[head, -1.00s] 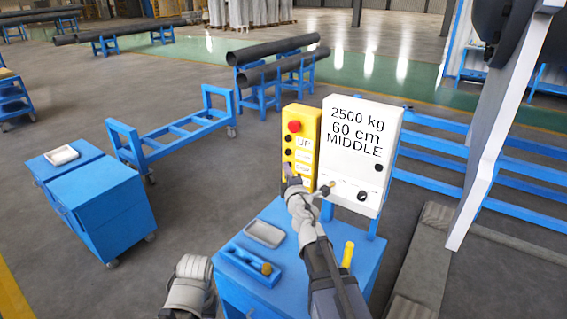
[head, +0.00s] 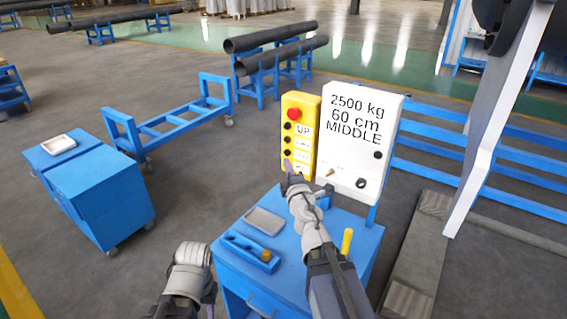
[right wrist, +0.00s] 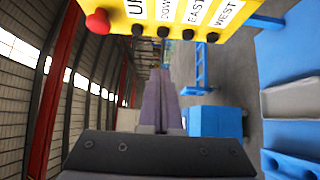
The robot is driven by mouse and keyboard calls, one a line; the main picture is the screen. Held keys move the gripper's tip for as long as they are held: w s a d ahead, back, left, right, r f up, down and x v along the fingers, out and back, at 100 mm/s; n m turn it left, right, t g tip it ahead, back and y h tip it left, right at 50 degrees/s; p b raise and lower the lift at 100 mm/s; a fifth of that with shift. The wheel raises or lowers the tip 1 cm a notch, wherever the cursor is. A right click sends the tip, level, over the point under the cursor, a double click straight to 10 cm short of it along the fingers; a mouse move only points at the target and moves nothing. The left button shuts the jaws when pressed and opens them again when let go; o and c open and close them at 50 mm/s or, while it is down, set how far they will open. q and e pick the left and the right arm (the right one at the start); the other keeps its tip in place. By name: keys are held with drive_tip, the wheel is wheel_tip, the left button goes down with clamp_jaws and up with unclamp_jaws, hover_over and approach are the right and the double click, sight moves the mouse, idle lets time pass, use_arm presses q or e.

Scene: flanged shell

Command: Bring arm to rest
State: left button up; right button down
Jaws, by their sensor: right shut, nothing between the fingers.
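My right gripper (head: 287,168) is in front of the lower part of a yellow button box (head: 300,105) in the head view. Its fingers (right wrist: 160,105) are shut and empty in the right wrist view. The box (right wrist: 185,14) crosses the top of that view, with a red knob and black buttons labelled UP, DOWN, EAST and WEST. A gap between fingers and box is hard to judge. My left arm (head: 190,268) shows at the bottom left of the head view; its gripper cannot be made out.
A white panel (head: 362,115) reading "2500 kg 60 cm MIDDLE" stands beside the yellow box. Below is a blue cabinet (head: 232,290) with a grey tray (head: 264,221) and a yellow-handled tool (head: 346,242). A blue cart (head: 120,195) stands left; open floor lies between.

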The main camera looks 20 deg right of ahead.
drive_tip(key=s+a+f+m+g+h, duration=0.2)
drive_tip(key=s+a+f+m+g, duration=0.1)
drive_tip(key=s+f+m+g, duration=0.25)
drive_tip(key=s+a+f+m+g+h, duration=0.2)
drive_tip(key=f+m+g, duration=0.2)
drive_tip(key=f+m, duration=0.35)
drive_tip(key=s+a+f+g+y, duration=0.2)
drive_tip(key=s+a+f+g, duration=0.2)
drive_tip(key=s+a, duration=0.3)
drive_tip(key=s+a+f+g+y, duration=0.2)
drive_tip(key=s+a+f+g, duration=0.3)
drive_tip(key=s, duration=0.5)
drive_tip(key=shift+s+a+y, duration=0.3)
drive_tip(key=shift+a, duration=0.8)
drive_tip(key=shift+d, duration=0.1)
